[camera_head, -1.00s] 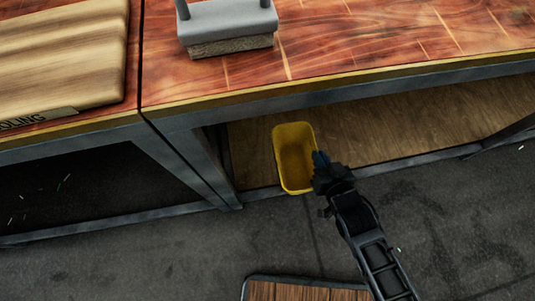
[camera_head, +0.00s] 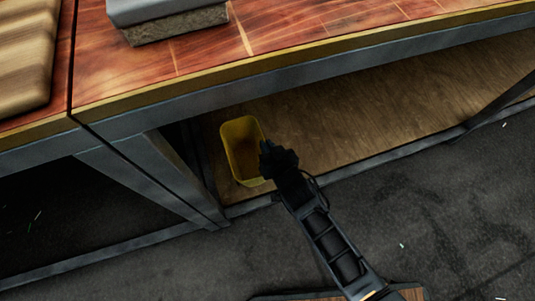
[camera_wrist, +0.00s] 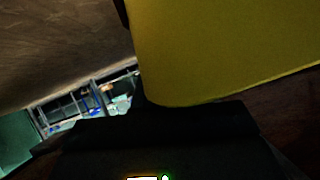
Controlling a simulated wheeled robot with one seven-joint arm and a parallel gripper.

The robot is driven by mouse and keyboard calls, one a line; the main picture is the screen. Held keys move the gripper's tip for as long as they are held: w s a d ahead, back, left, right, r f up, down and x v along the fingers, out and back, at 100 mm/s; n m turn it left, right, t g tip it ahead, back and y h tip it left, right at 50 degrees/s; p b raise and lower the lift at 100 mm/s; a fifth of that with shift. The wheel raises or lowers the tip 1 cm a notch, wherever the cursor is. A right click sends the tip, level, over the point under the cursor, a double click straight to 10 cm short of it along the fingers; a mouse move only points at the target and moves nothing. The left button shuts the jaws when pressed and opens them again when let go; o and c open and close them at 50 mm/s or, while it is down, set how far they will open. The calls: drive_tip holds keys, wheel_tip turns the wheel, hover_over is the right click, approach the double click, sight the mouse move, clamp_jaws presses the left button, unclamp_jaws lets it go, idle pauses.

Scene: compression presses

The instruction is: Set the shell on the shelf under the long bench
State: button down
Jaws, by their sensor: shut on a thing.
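The shell is a yellow open-topped tub (camera_head: 238,133). My gripper (camera_head: 268,158) is shut on its right wall. In the head view the tub is over the left end of the wooden shelf (camera_head: 370,115) under the long bench (camera_head: 300,45). I cannot tell whether its bottom touches the shelf. In the wrist view the yellow wall (camera_wrist: 230,50) fills the upper right, close to the dark gripper body. The fingertips are hidden there.
A grey block with a rough lower layer (camera_head: 165,20) sits on the bench top. The bench's slanted metal leg (camera_head: 165,165) stands left of the tub. A wooden board (camera_head: 20,60) lies on the neighbouring bench. The shelf right of the tub is clear.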

wheel_tip(320, 180, down, 4)
drive_tip(key=b, duration=0.2)
drive_tip(key=shift+b, duration=0.3)
drive_tip(key=c, duration=1.2)
unclamp_jaws()
drive_tip(key=shift+c, duration=0.2)
drive_tip(key=p+v, duration=0.3)
drive_tip(key=v, duration=0.9)
drive_tip(key=shift+p, duration=0.4)
